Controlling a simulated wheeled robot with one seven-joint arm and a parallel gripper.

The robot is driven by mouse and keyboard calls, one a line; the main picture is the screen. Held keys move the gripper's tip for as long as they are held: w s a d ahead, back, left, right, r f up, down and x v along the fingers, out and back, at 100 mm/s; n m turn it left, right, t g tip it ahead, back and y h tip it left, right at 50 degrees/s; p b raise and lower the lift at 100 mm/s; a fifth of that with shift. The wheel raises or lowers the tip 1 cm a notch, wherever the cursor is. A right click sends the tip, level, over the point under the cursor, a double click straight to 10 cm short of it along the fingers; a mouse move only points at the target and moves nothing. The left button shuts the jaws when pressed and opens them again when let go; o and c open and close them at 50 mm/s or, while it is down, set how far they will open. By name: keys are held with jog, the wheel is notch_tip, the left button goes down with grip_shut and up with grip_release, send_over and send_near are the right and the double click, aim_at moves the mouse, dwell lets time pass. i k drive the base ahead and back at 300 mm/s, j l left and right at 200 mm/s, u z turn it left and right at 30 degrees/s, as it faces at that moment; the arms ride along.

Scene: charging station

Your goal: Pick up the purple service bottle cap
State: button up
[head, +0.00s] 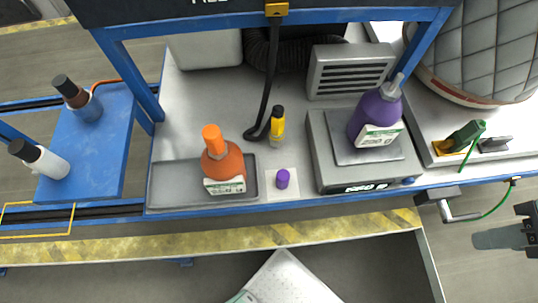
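The purple service bottle cap (283,178) stands on a small white square (283,190) near the front edge of the bench. It is between the orange bottle (223,163) on its left and the scale on its right. Nothing touches it from above. A purple bottle (376,117) with a pale neck stands on the scale. A dark and grey jointed part (505,236) at the right edge may be my gripper. It is cut off by the frame, far from the cap, and its opening cannot be made out.
The orange bottle stands in a grey tray (165,187). A yellow-and-black bottle (277,127) and a hanging black cable (263,100) are behind the cap. The scale (330,160) closes off its right side. A blue frame (120,60) surrounds the bench. Space in front of the bench edge is open.

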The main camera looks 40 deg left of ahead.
aim_at(282, 178)
jog(key=u, duration=1.5)
jog(key=l+z, duration=0.15)
jog(key=z, duration=0.25)
